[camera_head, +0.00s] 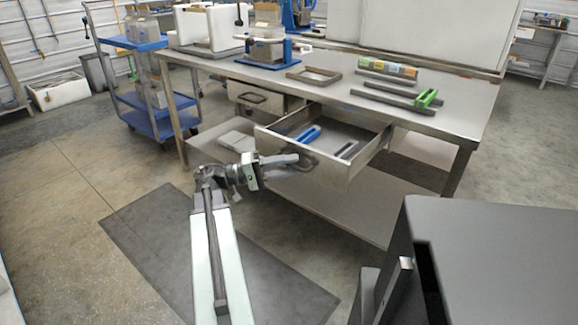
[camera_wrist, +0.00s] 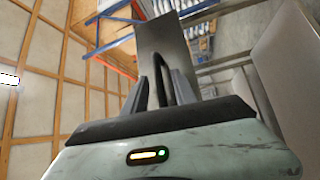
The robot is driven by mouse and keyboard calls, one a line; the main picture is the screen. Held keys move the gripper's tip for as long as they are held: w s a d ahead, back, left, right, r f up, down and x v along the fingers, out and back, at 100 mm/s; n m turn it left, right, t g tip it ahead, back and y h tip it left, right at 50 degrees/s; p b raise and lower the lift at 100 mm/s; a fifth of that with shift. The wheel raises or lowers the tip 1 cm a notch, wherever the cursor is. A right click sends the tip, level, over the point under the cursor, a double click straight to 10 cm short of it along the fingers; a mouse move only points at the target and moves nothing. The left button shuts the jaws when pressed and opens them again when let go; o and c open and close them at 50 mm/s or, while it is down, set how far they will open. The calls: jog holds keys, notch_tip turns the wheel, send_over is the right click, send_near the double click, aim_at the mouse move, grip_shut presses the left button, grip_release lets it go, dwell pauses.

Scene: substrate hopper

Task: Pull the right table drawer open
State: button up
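The right table drawer (camera_head: 325,172) stands well out from under the steel workbench in the head view. A blue-handled item (camera_head: 308,134) and a dark bar-like item (camera_head: 347,150) lie inside it. My gripper (camera_head: 292,162) is at the dark bow handle (camera_head: 306,163) on the drawer's front. In the wrist view, the handle (camera_wrist: 161,78) lies between the two fingers of my gripper (camera_wrist: 163,88), which look closed around it. The drawer's front panel (camera_wrist: 163,40) shows behind the handle. The exact finger contact is hard to see.
The workbench top (camera_head: 455,118) carries a green-handled tool (camera_head: 427,97), colored blocks (camera_head: 388,68) and a frame (camera_head: 314,76). A blue cart (camera_head: 155,125) stands left. A dark cabinet (camera_head: 490,240) is at front right.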

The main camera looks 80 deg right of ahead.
jog(key=b+v, duration=0.1)
jog(key=v, duration=0.6)
jog(key=shift+w, duration=0.4)
jog(key=shift+a, duration=0.1)
jog(key=w+a+r+n+t+h+p, duration=0.15)
jog(key=w+a+n+t+p, duration=0.3)
jog(key=w+p, duration=0.55)
jog(key=w+a+r+n+t+h+p, duration=0.15)
jog(key=w+a+n+t+p, duration=0.25)
jog(key=w+a+t+p, duration=0.55)
jog(key=w+a+r+n+t+y+p, duration=0.2)
jog(key=w+a+n+p, duration=0.2)
jog(key=w+a+p, duration=0.8)
jog(key=w+a+r+n+t+y+p, duration=0.1)
jog(key=w+a+r+y+p, duration=0.1)
jog(key=a, duration=0.7)
jog(key=w+a+r+n+t+y+p, duration=0.1)
jog(key=w+a, duration=0.3)
jog(key=a, duration=0.6)
jog(key=w+a+r+n+t+y+p, duration=0.1)
jog(key=w+a+r+n+y+p, duration=0.1)
jog(key=a, duration=0.8)
jog(key=shift+w+a+r+y+p, duration=0.2)
jog(key=shift+w+r+y+p, duration=0.3)
jog(key=shift+w, duration=0.6)
